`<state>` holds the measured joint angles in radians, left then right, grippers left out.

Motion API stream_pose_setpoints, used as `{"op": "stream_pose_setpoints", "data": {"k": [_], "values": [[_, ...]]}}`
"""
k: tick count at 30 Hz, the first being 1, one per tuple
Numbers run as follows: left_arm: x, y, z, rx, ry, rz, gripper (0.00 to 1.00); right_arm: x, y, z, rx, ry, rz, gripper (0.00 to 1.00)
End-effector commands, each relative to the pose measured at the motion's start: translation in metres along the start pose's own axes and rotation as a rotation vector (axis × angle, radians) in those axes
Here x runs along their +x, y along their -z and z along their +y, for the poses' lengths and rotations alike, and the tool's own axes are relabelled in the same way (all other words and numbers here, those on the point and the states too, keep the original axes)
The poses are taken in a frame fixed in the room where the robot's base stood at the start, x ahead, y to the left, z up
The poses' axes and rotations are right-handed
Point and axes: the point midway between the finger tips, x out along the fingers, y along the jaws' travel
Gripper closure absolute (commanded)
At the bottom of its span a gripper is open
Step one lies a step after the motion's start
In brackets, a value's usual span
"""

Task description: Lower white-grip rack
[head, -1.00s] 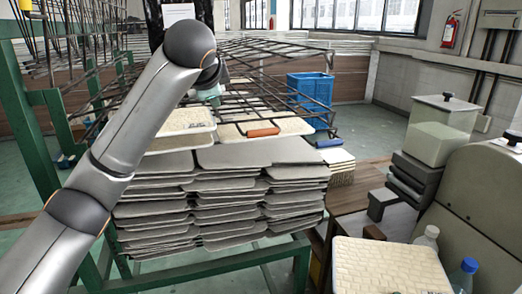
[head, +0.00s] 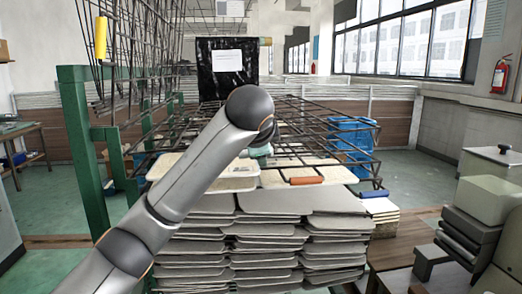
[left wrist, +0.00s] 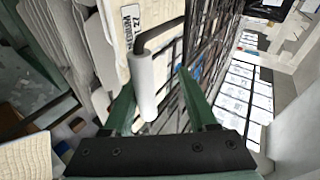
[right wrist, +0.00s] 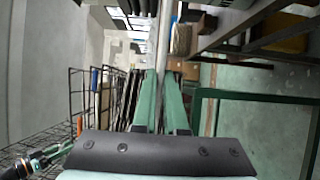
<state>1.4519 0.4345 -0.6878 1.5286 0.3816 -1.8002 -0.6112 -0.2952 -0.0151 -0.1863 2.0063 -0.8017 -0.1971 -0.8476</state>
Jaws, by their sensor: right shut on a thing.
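The white grip (left wrist: 144,88) shows in the left wrist view on a bent dark rod, beside a stack of panels. My left gripper (left wrist: 158,80) is open, with the grip between its fingers and closer to the left one. In the head view my left arm reaches over the stack, and its teal gripper (head: 262,152) is mostly hidden; the white grip is not distinguishable there. My right gripper (right wrist: 161,78) is shut on a pale rod (right wrist: 164,35) in the right wrist view. My right arm is out of the head view.
Racks with an orange grip (head: 309,181) and a blue grip (head: 374,194) lie low over the stacked panels (head: 250,245). A yellow grip (head: 100,38) hangs on upright wire racks at the left, near a green post (head: 82,150). A blue bin (head: 352,140) stands behind.

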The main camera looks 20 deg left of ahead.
Motion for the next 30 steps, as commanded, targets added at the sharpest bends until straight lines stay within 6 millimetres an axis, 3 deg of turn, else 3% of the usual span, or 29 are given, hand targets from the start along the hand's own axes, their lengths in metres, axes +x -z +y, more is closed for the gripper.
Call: {"op": "stream_pose_setpoints", "data": {"k": [10,18,30], "values": [[-0.011,0.001,-0.002,-0.002,0.006,0.004,0.47,0.0,0.0,-0.001,0.0,-0.002,0.0,1.0],[-0.067,0.001,-0.002,-0.002,0.011,0.007,0.47,0.0,0.0,-0.009,0.0,-0.002,0.0,1.0],[-0.112,0.001,-0.002,0.001,0.006,0.002,0.47,0.0,0.0,0.002,0.0,-0.002,0.0,1.0]]}}
